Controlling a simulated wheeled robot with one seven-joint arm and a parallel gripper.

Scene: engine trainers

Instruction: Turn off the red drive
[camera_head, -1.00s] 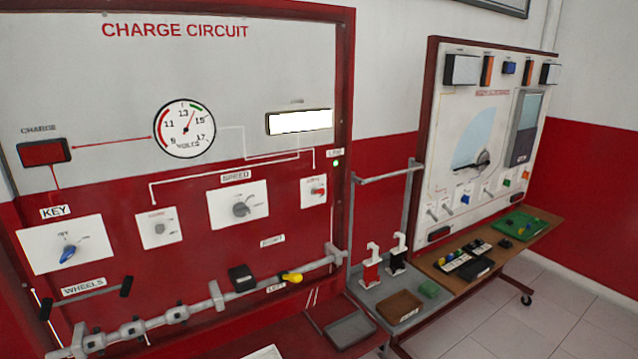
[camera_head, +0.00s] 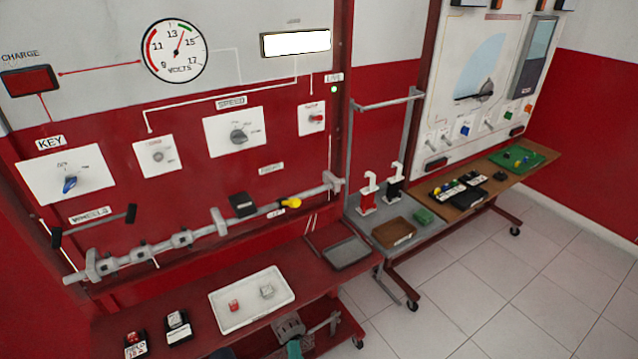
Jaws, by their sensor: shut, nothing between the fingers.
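The red-framed charge circuit board fills the left of the head view. A white plate with a small red knob or switch (camera_head: 317,118) is at its right side, below a lit green lamp (camera_head: 334,89); its small lettering is too blurred to read. A dark speed knob (camera_head: 239,134) is on a white plate left of it. A plate with a grey round button (camera_head: 158,155) and a blue key switch (camera_head: 70,184) are further left. The volts dial (camera_head: 174,51) reads between 13 and 15.
A red bench (camera_head: 185,293) juts out below the board, with a white tray (camera_head: 252,300) holding small blocks. A grey bar (camera_head: 150,246) with a yellow-ended lever (camera_head: 291,203) runs along the board. Another trainer board (camera_head: 465,60) stands right. Tiled floor (camera_head: 520,270) is clear at lower right.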

